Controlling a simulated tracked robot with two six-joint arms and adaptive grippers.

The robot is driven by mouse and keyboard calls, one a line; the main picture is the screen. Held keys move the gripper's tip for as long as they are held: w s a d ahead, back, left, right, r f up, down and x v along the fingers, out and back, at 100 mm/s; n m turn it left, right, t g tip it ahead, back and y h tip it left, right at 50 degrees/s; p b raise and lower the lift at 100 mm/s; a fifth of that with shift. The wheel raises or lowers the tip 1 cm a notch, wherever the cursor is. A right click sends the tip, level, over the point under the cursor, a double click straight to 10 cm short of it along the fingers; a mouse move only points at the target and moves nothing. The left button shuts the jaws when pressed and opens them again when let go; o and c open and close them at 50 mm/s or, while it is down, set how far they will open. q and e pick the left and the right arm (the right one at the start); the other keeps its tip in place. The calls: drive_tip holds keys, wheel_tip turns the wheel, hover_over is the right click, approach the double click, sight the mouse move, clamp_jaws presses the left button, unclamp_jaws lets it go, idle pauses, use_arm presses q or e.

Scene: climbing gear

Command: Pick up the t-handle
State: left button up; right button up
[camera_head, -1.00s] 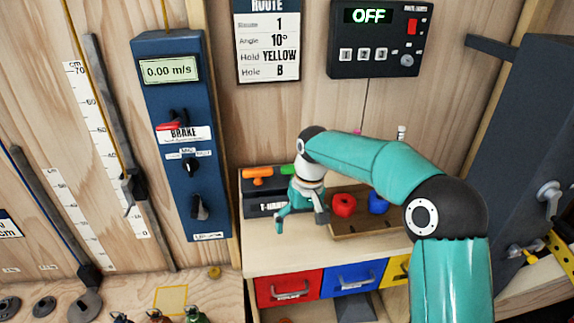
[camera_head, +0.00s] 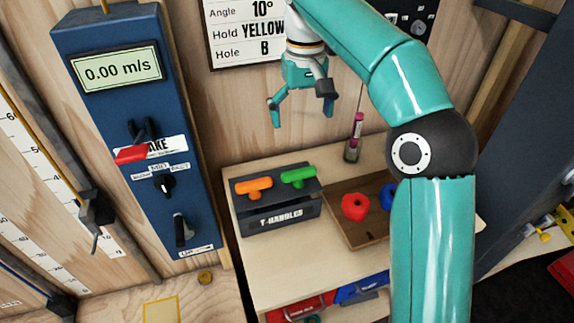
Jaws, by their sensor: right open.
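Two T-handles stand in a dark holder (camera_head: 280,216) labelled T-HANDLES on the wooden shelf. The orange T-handle (camera_head: 254,187) is on the left and the green T-handle (camera_head: 298,176) is on the right. My right gripper (camera_head: 302,115) is open and empty, pointing down. In the picture it is above the holder, closest to the green T-handle, and apart from both. The lower parts of the T-handles are hidden in the holder. My left gripper is not in view.
A wooden tray (camera_head: 360,234) with a red hold (camera_head: 354,207) and a partly hidden blue hold (camera_head: 387,196) lies right of the holder. A pink-capped marker (camera_head: 355,138) stands behind. A blue brake box (camera_head: 140,150) stands left. The shelf's front (camera_head: 285,270) is clear.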

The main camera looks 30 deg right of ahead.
drive_tip(key=b, duration=0.3)
hover_over(299, 170)
drive_tip(key=f, duration=1)
drive_tip(key=shift+s+a+f, duration=0.2)
drive_tip(key=shift+s, duration=0.05)
drive_tip(key=shift+f, duration=0.45)
drive_tip(key=shift+w+d+f, duration=0.15)
drive_tip(key=shift+f, duration=2.45)
drive_tip(key=c, duration=1)
drive_tip(key=shift+c, duration=0.2)
drive_tip(key=shift+r, duration=0.1)
drive_tip(key=shift+w+r, duration=0.1)
drive_tip(key=shift+r, duration=0.7)
wheel_tip(299, 170, up, 18)
drive_tip(key=p, duration=0.5)
drive_tip(key=shift+r, duration=0.15)
